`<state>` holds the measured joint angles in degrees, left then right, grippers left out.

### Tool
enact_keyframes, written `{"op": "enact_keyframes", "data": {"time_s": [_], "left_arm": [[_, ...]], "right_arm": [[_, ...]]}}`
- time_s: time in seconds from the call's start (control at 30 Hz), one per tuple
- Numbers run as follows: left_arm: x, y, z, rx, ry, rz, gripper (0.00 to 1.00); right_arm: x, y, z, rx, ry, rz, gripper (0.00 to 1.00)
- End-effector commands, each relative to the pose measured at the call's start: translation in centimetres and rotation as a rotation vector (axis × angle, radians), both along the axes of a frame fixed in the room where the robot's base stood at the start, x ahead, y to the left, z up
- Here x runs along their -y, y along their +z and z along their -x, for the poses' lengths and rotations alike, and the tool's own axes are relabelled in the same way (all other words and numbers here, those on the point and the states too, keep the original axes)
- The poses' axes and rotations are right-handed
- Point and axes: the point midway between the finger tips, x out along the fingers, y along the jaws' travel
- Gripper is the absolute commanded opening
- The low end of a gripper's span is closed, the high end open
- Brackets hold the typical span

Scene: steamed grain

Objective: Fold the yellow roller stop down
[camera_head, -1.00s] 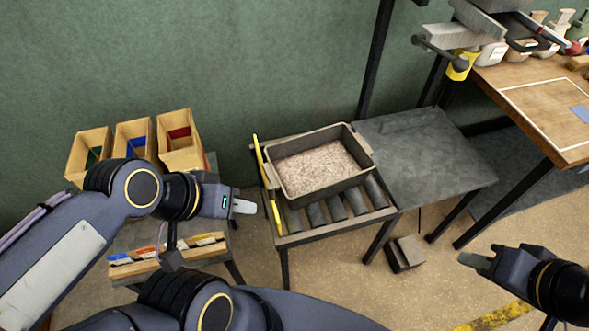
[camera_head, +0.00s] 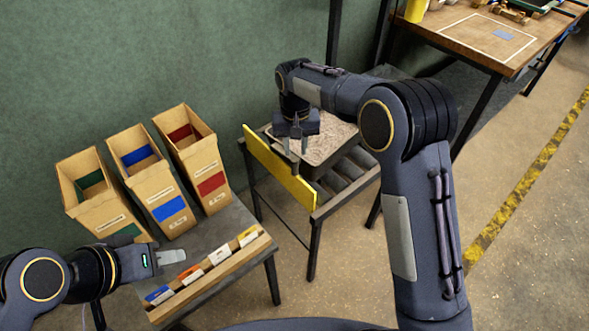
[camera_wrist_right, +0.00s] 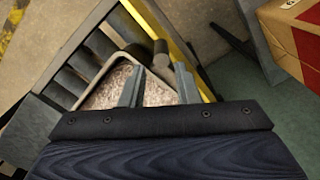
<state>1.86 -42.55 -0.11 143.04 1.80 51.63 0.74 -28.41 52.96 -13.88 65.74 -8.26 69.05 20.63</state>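The yellow roller stop (camera_head: 278,170) is a long flat bar standing up along the left end of the roller stand (camera_head: 315,215). In the right wrist view it is a yellow strip (camera_wrist_right: 178,45). My right gripper (camera_head: 294,146) reaches down just behind the stop, over the tray's near corner. In the right wrist view its fingers (camera_wrist_right: 158,86) are apart with nothing clearly between them. A grey cylinder (camera_wrist_right: 160,54) lies just beyond the fingertips, beside the stop; I cannot tell whether they touch. My left gripper (camera_head: 172,257) is away from the stop, above the low bench; its finger gap is not visible.
A grey tray of grain (camera_head: 328,148) sits on the rollers, partly hidden by my right arm. Three cardboard bins (camera_head: 200,165) and a card rack (camera_head: 215,270) stand on the bench at left. A wooden worktable (camera_head: 490,40) is at the back right.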

Motion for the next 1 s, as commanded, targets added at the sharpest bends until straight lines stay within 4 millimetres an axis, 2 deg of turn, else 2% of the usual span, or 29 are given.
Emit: {"op": "enact_keyframes", "data": {"time_s": [0.5,0.87,0.9,1.0], "left_arm": [[0.0,-0.9,0.0,0.0,0.0,0.0,0.36],[0.0,-0.9,0.0,0.0,0.0,0.0,0.36],[0.0,-0.9,0.0,0.0,0.0,0.0,0.36],[0.0,-0.9,0.0,0.0,0.0,0.0,0.36]], "right_arm": [[-0.2,-7.2,-0.1,-0.002,0.002,0.004,0.29],[-0.2,-7.9,-0.1,0.0,0.002,0.003,0.29],[-0.2,-7.9,-0.1,0.0,0.003,0.003,0.27],[-0.2,-7.9,-0.1,0.0,0.003,0.003,0.14]]}}
